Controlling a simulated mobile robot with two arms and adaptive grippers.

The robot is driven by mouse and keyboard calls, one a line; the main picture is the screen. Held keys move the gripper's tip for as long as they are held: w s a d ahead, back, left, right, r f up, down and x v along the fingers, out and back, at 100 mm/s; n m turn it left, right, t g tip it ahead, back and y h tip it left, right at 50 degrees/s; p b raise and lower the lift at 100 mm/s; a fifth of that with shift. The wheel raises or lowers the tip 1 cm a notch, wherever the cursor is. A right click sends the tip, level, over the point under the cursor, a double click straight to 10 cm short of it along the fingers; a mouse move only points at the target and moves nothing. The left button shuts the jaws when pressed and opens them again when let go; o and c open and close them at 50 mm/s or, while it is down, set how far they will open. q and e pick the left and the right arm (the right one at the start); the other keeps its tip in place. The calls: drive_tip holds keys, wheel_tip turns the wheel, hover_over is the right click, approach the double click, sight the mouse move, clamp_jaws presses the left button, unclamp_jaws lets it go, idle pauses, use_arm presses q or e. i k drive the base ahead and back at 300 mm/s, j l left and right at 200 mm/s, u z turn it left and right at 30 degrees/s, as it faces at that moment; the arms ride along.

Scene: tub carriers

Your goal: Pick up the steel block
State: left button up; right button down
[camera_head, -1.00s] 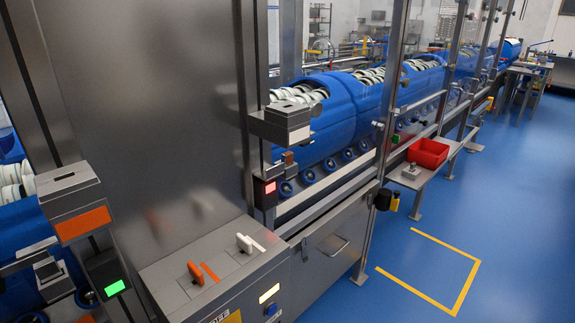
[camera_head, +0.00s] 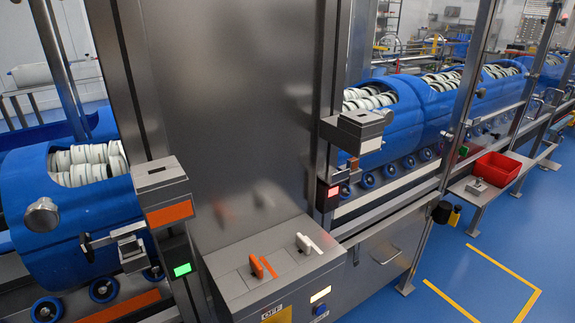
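A small grey metal block (camera_head: 477,184), which looks like the steel block, sits on the narrow shelf (camera_head: 470,194) at the right. It is just left of the red bin (camera_head: 497,168) and apart from the steel frame post. It is small in the picture, so its fine shape is hard to tell. Neither of my grippers shows in the head view.
A steel control console (camera_head: 275,265) with orange and white handles stands in front. Blue tubs (camera_head: 70,215) of white discs line the conveyor behind steel posts and panels. Blue floor with a yellow marked outline (camera_head: 490,260) is open at the lower right.

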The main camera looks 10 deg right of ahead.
sight(353, 163)
drive_tip(key=i+l+u, duration=0.1)
drive_tip(key=l+u, duration=1.3)
drive_tip(key=k+l, duration=0.1)
drive_tip(key=l, duration=0.35)
drive_tip(key=k+l+u, duration=0.15)
drive_tip(key=l, duration=0.7)
drive_tip(key=k+l+u, duration=0.1)
drive_tip(key=l, duration=0.35)
drive_tip(key=k+l+u, duration=0.1)
drive_tip(key=l, duration=0.3)
drive_tip(key=k+l, duration=0.2)
drive_tip(key=l, duration=0.2)
drive_tip(key=k+l+u, duration=0.1)
drive_tip(key=l, duration=0.3)
drive_tip(key=k+l+u, duration=0.1)
drive_tip(key=l, duration=0.3)
drive_tip(key=k, duration=0.1)
